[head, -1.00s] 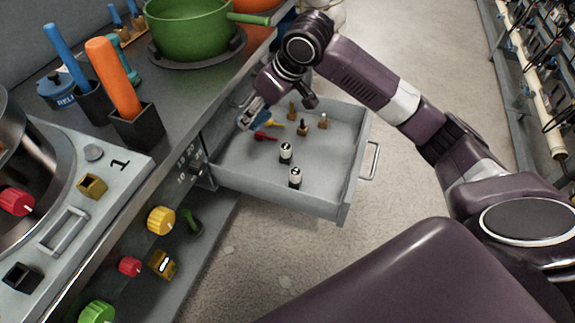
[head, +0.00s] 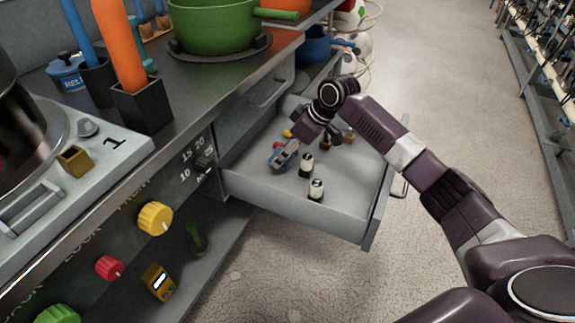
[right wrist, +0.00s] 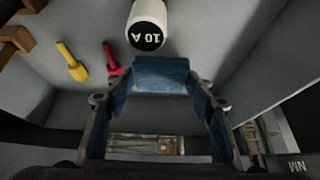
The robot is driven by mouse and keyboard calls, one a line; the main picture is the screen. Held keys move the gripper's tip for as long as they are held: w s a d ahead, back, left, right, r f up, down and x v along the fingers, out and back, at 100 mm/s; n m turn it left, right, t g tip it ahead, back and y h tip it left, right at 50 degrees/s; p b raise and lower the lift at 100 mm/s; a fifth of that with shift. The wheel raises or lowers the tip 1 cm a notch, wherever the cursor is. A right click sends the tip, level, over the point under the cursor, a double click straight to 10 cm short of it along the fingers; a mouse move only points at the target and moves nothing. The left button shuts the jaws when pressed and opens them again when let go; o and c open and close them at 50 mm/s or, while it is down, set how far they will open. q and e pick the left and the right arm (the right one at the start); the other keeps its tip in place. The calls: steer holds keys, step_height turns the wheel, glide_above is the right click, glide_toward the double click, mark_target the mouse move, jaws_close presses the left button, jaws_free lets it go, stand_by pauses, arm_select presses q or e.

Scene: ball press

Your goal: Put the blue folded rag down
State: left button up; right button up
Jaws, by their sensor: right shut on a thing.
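The blue folded rag shows in the right wrist view (right wrist: 160,75), spread between the fingers of my right gripper (right wrist: 160,105). In the head view a small patch of blue rag (head: 274,156) shows beside the fingers. My right gripper (head: 284,155) is shut on the rag, pointing down inside the open grey drawer (head: 270,191). The gripper and arm hide part of the drawer's far end. I cannot tell whether the rag touches the drawer floor. My left gripper is not in view.
Two black-and-white fuses (head: 306,165) (head: 316,190) stand in the drawer near my gripper. A red piece (right wrist: 112,58) and a yellow piece (right wrist: 70,62) lie close by, with brown pieces (head: 348,137) farther back. The counter edge (head: 180,130) runs along the left.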

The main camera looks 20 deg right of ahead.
mark_target(290, 157)
step_height(290, 157, down, 4)
steer(key=shift+f+b, duration=0.1)
steer(key=shift+b, duration=0.3)
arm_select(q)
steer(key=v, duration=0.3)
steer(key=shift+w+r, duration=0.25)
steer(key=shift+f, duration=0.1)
arm_select(e)
steer(key=o, duration=1)
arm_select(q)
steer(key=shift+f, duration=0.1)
arm_select(e)
steer(key=shift+s+d+r, duration=0.1)
steer(key=shift+r, duration=0.25)
steer(key=p+v, duration=0.2)
steer(key=v, duration=0.9)
steer(key=shift+s+r, duration=0.15)
steer(key=shift+r, duration=0.1)
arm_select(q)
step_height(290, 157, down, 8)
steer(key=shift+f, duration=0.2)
